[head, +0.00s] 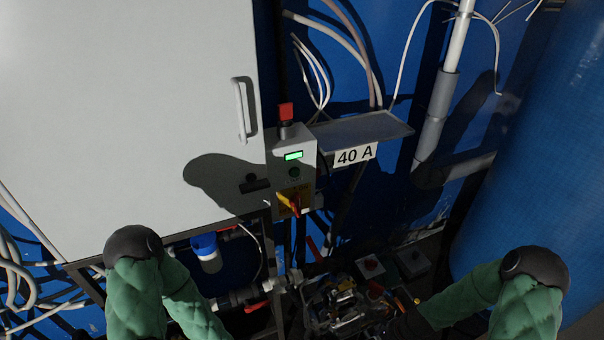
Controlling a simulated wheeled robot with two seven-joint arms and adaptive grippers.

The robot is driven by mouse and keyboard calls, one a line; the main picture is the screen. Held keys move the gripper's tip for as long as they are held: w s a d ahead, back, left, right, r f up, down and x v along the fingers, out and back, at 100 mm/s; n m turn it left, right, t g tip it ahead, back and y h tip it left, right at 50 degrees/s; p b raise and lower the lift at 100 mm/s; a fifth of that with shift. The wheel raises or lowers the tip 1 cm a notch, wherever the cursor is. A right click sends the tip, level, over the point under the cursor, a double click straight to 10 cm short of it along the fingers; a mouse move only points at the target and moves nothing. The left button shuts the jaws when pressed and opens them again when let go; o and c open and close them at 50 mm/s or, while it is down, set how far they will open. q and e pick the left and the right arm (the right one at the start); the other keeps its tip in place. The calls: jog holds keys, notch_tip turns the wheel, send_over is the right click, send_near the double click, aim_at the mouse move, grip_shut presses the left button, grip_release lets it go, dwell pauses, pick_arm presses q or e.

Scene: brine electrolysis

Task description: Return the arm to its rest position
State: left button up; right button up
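My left arm (140,285) in its green sleeve comes in at the lower left, and its forearm runs out of the bottom edge. The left gripper is out of the picture. My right arm (525,300) comes in at the lower right, with its forearm pointing left to a dark wrist. A cluttered metallic shape (342,306) beyond that wrist may be the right gripper; I cannot make out its fingers or whether it holds anything. Ahead is a grey control box (280,157) with a lit green display, a red-topped part above and a red-and-yellow rotary switch (295,203).
A large pale cabinet (120,100) with a handle (241,110) fills the upper left. A small shelf (365,127) bears a "40 A" label (355,155). A blue tank (545,150) stands at the right. Pipes, cables and a red-button box (370,267) crowd the lower middle.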

jog(key=s+a+f+n+b, duration=0.3)
jog(key=s+a+n, duration=0.2)
jog(key=a+n, duration=0.2)
jog(key=s+a+f+n+b, duration=0.3)
jog(key=s+a+n, duration=0.2)
jog(key=a+n, duration=0.2)
jog(key=n, duration=0.2)
jog(key=shift+s+a+f+n+g+y+b, duration=0.15)
jog(key=shift+a+f+n+g+y+b, duration=0.15)
jog(key=shift+f+g, duration=0.1)
